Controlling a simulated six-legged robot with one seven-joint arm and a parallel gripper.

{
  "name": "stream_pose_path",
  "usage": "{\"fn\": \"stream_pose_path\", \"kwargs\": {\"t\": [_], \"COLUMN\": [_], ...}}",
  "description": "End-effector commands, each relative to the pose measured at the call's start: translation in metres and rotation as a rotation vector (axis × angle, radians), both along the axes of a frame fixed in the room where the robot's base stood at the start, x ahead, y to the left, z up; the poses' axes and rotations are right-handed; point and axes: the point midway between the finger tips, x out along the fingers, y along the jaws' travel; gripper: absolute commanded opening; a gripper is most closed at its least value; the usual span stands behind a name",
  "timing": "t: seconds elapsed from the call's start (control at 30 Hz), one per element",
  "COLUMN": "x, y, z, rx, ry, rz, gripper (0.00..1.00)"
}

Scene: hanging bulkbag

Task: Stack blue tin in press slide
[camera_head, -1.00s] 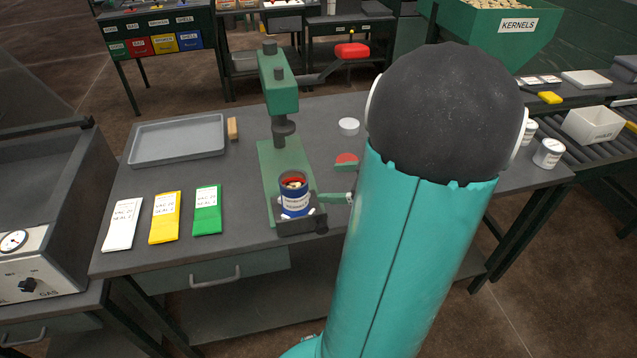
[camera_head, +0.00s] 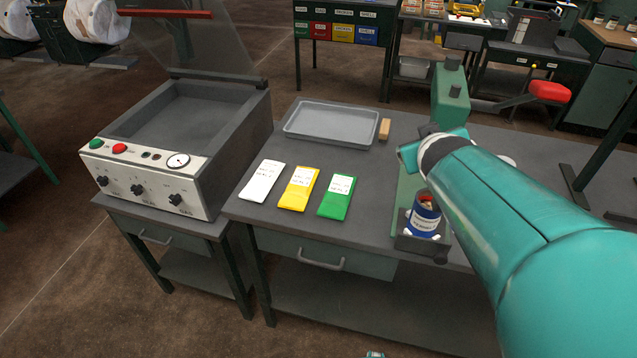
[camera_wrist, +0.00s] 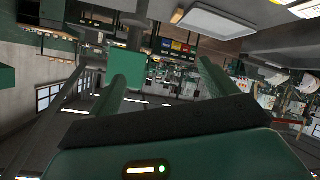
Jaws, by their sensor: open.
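The blue tin (camera_head: 424,215) stands upright in the dark press slide (camera_head: 418,243) at the foot of the green press (camera_head: 451,95). Its open top shows red and pale contents, and a few white bits lie around its base. My arm crosses in front of the press and hides much of its column and ram. My gripper (camera_wrist: 165,78) shows in the wrist view with its two green fingers apart and nothing between them. It is not holding the tin. In the head view my fingers cannot be made out clearly.
A grey tray (camera_head: 333,123), a wooden block (camera_head: 384,129) and white (camera_head: 262,181), yellow (camera_head: 298,188) and green (camera_head: 337,196) packets lie on the bench. A vacuum sealer (camera_head: 180,150) stands left. The red-knobbed press lever (camera_head: 549,91) sticks out right.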

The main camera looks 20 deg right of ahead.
Motion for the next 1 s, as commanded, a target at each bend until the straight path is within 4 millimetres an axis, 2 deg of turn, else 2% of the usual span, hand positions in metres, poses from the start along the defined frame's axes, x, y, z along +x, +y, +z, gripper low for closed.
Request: {"fn": "stream_pose_path", "kwargs": {"t": [0.03, 0.17, 0.2, 0.3, 0.4, 0.53, 1.0], "x": [-0.007, -0.038, -0.051, -0.081, -0.106, -0.119, -0.119], "y": [0.029, 0.098, 0.121, 0.172, 0.205, 0.222, 0.221], "z": [0.002, -0.011, -0.017, -0.028, -0.034, -0.037, -0.037], "rx": [0.044, 0.199, 0.25, 0.358, 0.428, 0.465, 0.465], "ry": [0.028, 0.162, 0.212, 0.33, 0.42, 0.47, 0.471], "rz": [-0.003, 0.007, 0.027, 0.093, 0.153, 0.186, 0.182], "gripper": [0.84, 0.84, 0.84, 0.84, 0.84, 0.84, 0.84]}}
